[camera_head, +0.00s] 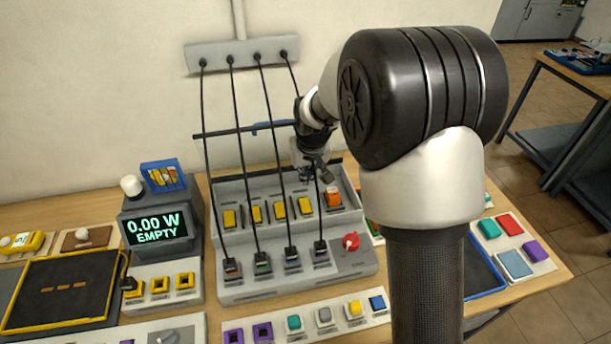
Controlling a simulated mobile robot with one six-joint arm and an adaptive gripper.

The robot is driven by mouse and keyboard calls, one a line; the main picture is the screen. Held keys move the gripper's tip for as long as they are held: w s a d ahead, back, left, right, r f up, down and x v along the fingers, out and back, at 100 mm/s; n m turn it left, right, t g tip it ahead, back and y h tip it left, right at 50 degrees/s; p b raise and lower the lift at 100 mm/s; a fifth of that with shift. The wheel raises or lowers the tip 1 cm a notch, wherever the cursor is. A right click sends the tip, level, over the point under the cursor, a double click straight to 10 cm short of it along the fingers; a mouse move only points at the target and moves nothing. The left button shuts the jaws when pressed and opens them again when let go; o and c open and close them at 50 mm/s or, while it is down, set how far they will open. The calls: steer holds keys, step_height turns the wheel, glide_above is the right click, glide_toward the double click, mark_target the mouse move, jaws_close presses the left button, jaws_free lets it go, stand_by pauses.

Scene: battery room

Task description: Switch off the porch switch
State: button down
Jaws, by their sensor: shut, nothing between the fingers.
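My gripper (316,177) is shut and empty. It hangs over the back of a grey panel (350,287), close to an orange rocker switch (333,198). I cannot tell whether it touches that switch. Yellow rocker switches stand in the same row: one at left (229,218), one beside it (256,214), and two more to the right (280,211) (305,206). The orange one looks brighter than the yellow ones. Labels are too small to read, so I cannot tell which switch is the porch switch. My arm hides the area right of the panel.
Black cables run from a wall strip (243,53) down to plugs on the panel, close around my gripper. A red knob (351,241) sits at the panel's right. A display box (158,228) reads "0.00 W EMPTY". A row of coloured buttons (294,323) lies in front.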

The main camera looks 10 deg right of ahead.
mark_target(303, 199)
steer(key=b+x, duration=0.1)
steer(key=x, duration=0.6)
steer(key=b+x, duration=0.1)
steer(key=x, duration=0.3)
steer(key=shift+s+f+b, duration=0.2)
steer(key=shift+s+b, duration=0.1)
steer(key=shift+s, duration=0.05)
steer(key=shift+w+f+g+p, duration=0.2)
steer(key=shift+g+p, duration=0.3)
steer(key=shift+p, duration=0.55)
steer(key=shift+f, duration=0.2)
steer(key=shift+s+r, duration=0.1)
steer(key=shift+s, duration=0.1)
steer(key=shift+s+r, duration=0.25)
steer(key=shift+s, duration=0.35)
